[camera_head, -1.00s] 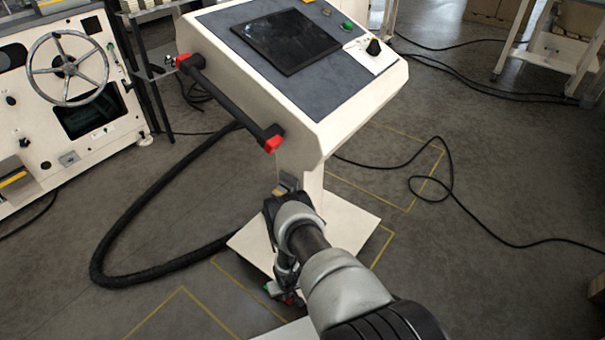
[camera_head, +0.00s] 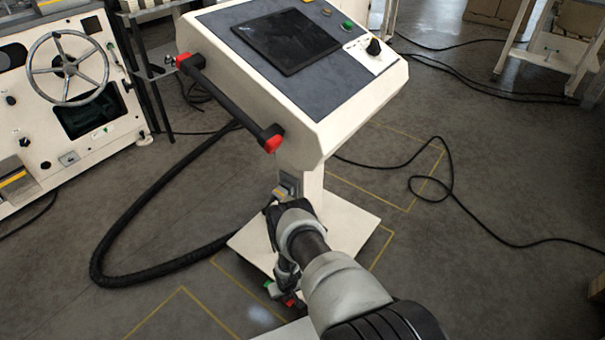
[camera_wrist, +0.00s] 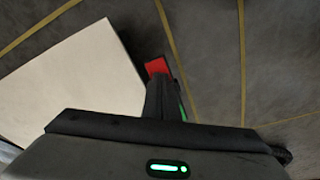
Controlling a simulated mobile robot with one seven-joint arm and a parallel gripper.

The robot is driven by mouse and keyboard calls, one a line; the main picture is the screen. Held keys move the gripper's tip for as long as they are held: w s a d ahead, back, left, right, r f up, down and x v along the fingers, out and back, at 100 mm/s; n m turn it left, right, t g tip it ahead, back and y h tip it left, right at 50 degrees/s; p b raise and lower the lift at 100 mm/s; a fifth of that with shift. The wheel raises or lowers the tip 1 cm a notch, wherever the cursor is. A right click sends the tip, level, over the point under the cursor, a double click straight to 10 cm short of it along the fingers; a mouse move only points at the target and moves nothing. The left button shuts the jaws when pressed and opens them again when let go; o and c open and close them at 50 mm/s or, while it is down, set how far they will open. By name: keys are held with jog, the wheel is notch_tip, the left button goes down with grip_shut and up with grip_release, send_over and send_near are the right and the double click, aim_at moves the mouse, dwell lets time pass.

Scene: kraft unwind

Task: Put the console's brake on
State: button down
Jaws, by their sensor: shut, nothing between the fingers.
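The console (camera_head: 330,110) is a white slanted cabinet with a dark panel on a post above a white base plate (camera_head: 345,222). At the base's near edge a red pedal (camera_head: 291,302) and a green pedal (camera_head: 267,284) show beside my gripper (camera_head: 287,284). In the wrist view the red pedal (camera_wrist: 157,67) is just beyond the tips of my shut, empty gripper (camera_wrist: 164,88), and a sliver of the green pedal (camera_wrist: 182,108) shows to their right. I cannot tell whether the fingers touch the red pedal. The pedal mount is mostly hidden behind my gripper.
A black handlebar (camera_head: 230,103) with red ends runs along the console's left side. A thick black hose (camera_head: 125,225) loops over the floor at left. Thin cables (camera_head: 455,195) lie at right. A machine with a handwheel (camera_head: 68,68) stands at upper left. Yellow lines mark the floor.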

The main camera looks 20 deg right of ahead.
notch_tip(320, 180, up, 7)
jog(key=p, duration=0.5)
dwell(0.3)
jog(key=shift+s, duration=0.15)
dwell(0.4)
